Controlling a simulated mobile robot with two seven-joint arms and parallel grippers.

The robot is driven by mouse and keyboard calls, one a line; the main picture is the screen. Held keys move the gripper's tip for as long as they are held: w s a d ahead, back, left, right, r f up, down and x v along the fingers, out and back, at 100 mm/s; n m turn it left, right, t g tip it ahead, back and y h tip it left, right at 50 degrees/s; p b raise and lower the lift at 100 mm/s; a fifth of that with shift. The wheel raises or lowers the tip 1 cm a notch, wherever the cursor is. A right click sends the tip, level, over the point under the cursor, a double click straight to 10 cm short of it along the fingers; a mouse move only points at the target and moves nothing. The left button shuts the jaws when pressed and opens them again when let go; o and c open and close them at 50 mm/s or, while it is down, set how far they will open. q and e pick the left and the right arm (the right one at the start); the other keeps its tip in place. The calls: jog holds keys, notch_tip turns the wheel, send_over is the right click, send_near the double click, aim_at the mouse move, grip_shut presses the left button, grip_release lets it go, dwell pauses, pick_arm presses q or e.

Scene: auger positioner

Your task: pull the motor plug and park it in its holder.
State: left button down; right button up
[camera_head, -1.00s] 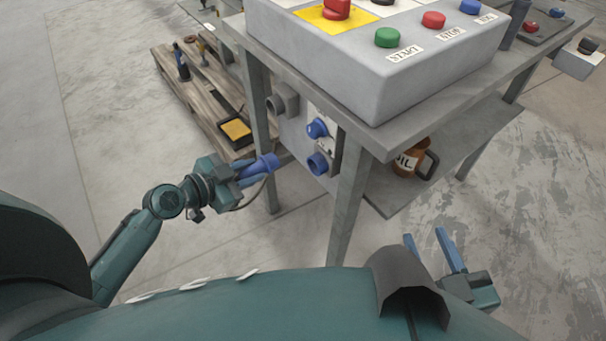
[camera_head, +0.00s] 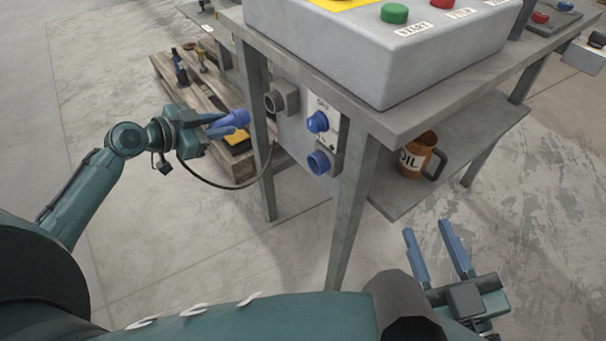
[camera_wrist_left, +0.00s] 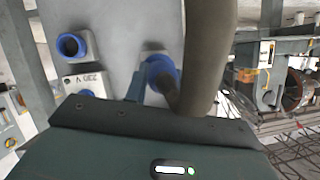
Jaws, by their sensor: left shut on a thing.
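My left gripper (camera_head: 216,121) is shut on the blue motor plug (camera_head: 237,117), left of the bench and clear of the sockets. The plug points right, and a dark cable (camera_head: 215,186) hangs from it in a loop toward the bench. A grey round holder (camera_head: 275,101) sits on the side panel at about the plug's height, a short way to its right. Two blue sockets, upper (camera_head: 317,122) and lower (camera_head: 319,162), are on the panel. In the left wrist view the plug (camera_wrist_left: 158,72) is partly hidden by the thick cable (camera_wrist_left: 207,55). My right gripper (camera_head: 426,226) is open and empty.
The bench's front leg (camera_head: 352,210) and left leg (camera_head: 262,150) flank the panel. A grey control box (camera_head: 385,60) stands on top. An orange oil jug (camera_head: 415,157) is on the lower shelf. A wooden pallet (camera_head: 200,95) with tools lies behind the left arm.

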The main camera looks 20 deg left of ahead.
aim_at(242, 111)
pick_arm(q)
jog(key=shift+w+a+r, duration=0.1)
jog(key=shift+w, duration=0.1)
dwell(0.3)
jog(key=shift+w+d, duration=1.5)
jog(key=shift+w, duration=0.3)
jog(key=shift+b, duration=0.35)
dwell(0.5)
jog(key=shift+w+d, duration=1.1)
jog(key=shift+w, duration=0.25)
dwell(0.3)
jog(key=c, duration=1.1)
grip_release()
